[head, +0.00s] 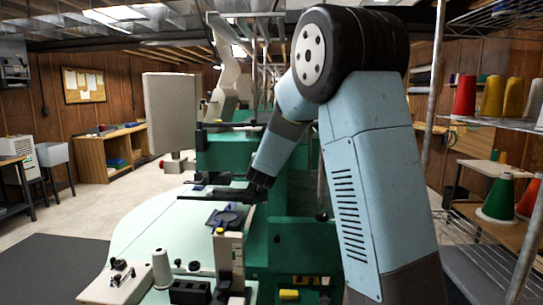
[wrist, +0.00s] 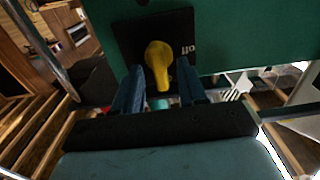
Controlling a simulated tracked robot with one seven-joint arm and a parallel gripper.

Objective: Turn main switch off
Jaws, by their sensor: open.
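The main switch is a yellow handle (wrist: 158,62) on a black plate (wrist: 125,38), fixed to a green machine panel (wrist: 240,40). Its rounded end is at the top and its narrower part points down in the wrist view. White lettering that seems to read "off", turned over, is on the plate right of the handle. My gripper (wrist: 161,68) is open, one dark blue finger on each side of the handle. I cannot tell whether either finger touches it. In the head view my gripper end (head: 258,186) is by the green machine; I cannot make out the switch there.
The green machine (head: 285,235) has a pale table (head: 145,225) at its left. A wire shelf (head: 490,122) with thread cones, including a red one (head: 464,96), stands at the right with a metal post. The floor at the left is fairly open.

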